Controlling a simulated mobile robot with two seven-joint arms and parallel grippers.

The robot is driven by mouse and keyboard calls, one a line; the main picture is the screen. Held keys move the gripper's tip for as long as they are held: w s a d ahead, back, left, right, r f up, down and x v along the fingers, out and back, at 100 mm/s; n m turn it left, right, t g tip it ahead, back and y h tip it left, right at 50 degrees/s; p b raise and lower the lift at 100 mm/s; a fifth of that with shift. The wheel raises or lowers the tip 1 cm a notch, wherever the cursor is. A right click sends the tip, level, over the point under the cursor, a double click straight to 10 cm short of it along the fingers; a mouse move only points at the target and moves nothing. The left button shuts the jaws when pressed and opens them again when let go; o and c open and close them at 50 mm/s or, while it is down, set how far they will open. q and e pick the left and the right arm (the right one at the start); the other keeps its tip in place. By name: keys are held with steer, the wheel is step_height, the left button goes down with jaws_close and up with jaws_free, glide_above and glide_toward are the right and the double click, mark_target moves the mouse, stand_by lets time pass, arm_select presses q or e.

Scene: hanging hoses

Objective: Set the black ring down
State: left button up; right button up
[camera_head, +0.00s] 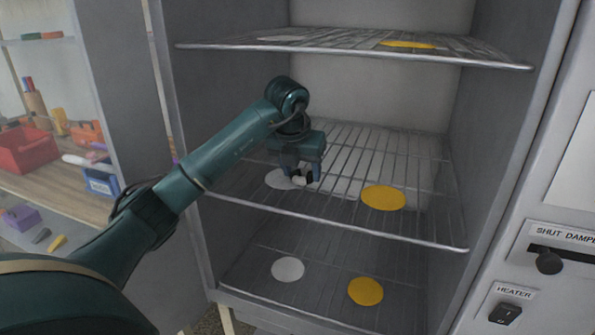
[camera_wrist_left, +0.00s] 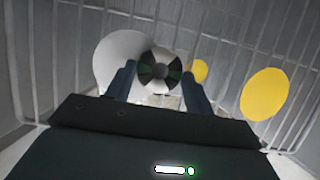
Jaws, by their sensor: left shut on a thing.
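My left gripper (camera_head: 303,176) is inside the cabinet, above the middle wire shelf (camera_head: 345,221). It is shut on the black ring (camera_head: 309,176), which also shows between the fingertips in the left wrist view (camera_wrist_left: 147,70). I cannot tell whether the ring touches the shelf. My right gripper is not in view.
The bottom shelf holds a white disc (camera_head: 288,269) and a yellow disc (camera_head: 366,291). The top shelf (camera_head: 350,50) passes above my arm. Cabinet walls stand on both sides. Outside at left is a bench with a red bin (camera_head: 28,150).

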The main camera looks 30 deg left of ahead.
arm_select(q)
steer(key=o, duration=1)
steer(key=shift+f, duration=0.1)
steer(key=shift+c, duration=0.2)
